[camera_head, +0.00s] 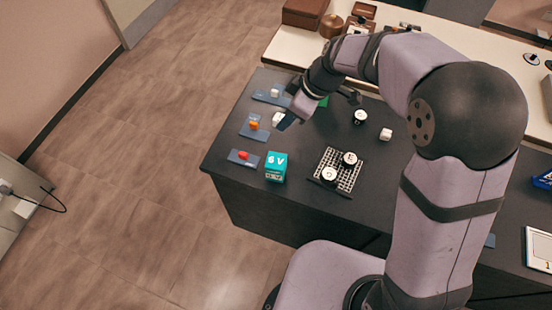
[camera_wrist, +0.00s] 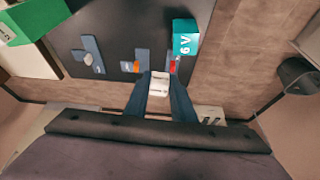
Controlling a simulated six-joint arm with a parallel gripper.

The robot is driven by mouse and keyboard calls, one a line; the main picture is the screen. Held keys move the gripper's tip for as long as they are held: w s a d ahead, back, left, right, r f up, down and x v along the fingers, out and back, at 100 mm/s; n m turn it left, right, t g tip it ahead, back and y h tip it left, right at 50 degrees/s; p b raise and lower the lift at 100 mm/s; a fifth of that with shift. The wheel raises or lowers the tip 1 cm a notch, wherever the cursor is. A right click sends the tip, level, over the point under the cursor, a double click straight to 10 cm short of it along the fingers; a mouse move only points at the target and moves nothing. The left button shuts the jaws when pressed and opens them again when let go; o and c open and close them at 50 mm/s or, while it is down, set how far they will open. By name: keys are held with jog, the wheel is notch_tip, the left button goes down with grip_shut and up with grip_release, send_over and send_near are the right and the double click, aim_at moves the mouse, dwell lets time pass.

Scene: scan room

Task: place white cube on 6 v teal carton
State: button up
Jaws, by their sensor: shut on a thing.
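The teal carton (camera_head: 276,166) marked "6 V" stands upright near the front edge of the dark table; its top is bare. It also shows in the wrist view (camera_wrist: 185,40), beyond my fingertips and slightly right. My gripper (camera_head: 284,120) is over the left part of the table, behind the carton. In the wrist view my gripper (camera_wrist: 160,84) is shut on a white cube (camera_wrist: 158,86), held between the blue fingertips. The cube also shows in the head view (camera_head: 278,119), partly hidden by the fingers.
Blue plates with a red piece (camera_head: 243,155), an orange piece (camera_head: 253,125) and a white piece (camera_head: 275,93) lie along the left. A grid rack (camera_head: 349,177) with round white-topped pieces is right of the carton. Another white block (camera_head: 386,134) stands farther right.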

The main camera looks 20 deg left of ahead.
jog(key=s+n+g, duration=0.1)
jog(key=n, duration=0.2)
jog(key=s+n+g+h, duration=0.1)
jog(key=n, duration=0.2)
jog(key=s+n+g, duration=0.1)
jog(key=n, duration=0.2)
jog(key=shift+s+d+n+g, duration=0.15)
jog(key=shift+s+n+g, duration=0.15)
jog(key=shift+s+n, duration=0.1)
jog(key=shift+f, duration=0.15)
jog(key=p, duration=0.4)
send_over(277, 160)
jog(key=w+d, duration=0.1)
jog(key=shift+d+f, duration=0.15)
jog(key=shift+f, duration=4.1)
jog(key=shift+w+f, duration=0.1)
jog(key=shift+f, duration=0.55)
jog(key=shift+f+b, duration=0.15)
jog(key=shift+b, duration=0.25)
jog(key=o, duration=1)
